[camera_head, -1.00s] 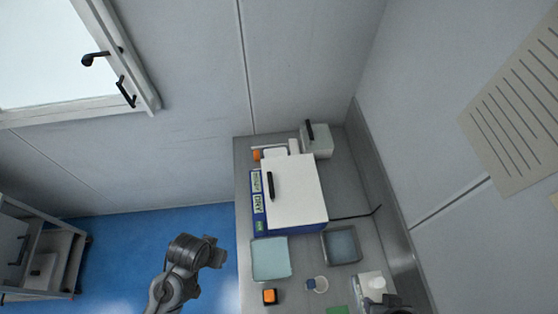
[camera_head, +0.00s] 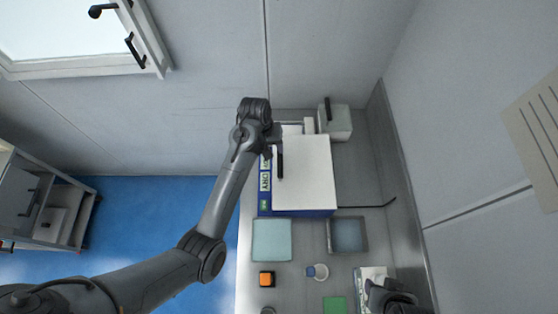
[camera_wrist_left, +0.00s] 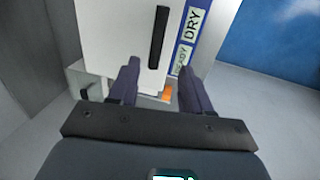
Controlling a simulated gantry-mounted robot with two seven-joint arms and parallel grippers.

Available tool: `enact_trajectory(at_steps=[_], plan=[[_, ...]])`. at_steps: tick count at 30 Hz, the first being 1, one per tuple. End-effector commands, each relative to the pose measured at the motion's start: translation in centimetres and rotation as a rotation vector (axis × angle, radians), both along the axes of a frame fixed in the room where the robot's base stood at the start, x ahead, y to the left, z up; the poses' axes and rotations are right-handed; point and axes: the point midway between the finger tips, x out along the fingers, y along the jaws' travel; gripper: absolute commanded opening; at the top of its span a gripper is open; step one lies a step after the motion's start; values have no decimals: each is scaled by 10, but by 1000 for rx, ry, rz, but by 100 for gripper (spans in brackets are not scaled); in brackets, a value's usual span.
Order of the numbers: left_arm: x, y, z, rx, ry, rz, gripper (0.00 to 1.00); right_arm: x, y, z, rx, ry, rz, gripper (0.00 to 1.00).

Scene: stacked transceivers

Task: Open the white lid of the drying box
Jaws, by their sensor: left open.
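The drying box has a closed white lid (camera_head: 308,175) and a blue body (camera_head: 300,213) with "DRY" labels on its left side. A black bar handle (camera_head: 280,162) lies along the lid's left edge. It also shows in the left wrist view (camera_wrist_left: 158,38), just beyond my fingertips. My left gripper (camera_head: 272,141) is at the far left corner of the box, by the handle's far end. In the left wrist view my left gripper (camera_wrist_left: 157,73) is open and empty, with no finger touching the handle as far as I can see. My right gripper (camera_head: 393,298) shows only partly at the bottom right.
A grey-white device with a black handle (camera_head: 335,122) stands behind the box. Two trays, a light blue one (camera_head: 271,240) and a grey one (camera_head: 348,235), lie in front. An orange block (camera_head: 267,279) and a small round cup (camera_head: 321,272) are nearer. A wall bounds the bench right.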

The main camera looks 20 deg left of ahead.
Motion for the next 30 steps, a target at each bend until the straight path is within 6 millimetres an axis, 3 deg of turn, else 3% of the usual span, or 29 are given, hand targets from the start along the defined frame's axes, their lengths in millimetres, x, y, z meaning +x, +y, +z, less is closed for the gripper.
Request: enact_trajectory(at_steps=[5, 21, 30], plan=[[5, -4, -8, -6, 0, 2, 48, 0, 0, 2, 0, -1, 0, 43], [11, -18, -86, -4, 0, 1, 48, 1, 0, 12, 0, -2, 0, 43], [12, -21, -101, -4, -4, 1, 48, 1, 0, 12, 0, -2, 0, 43]])
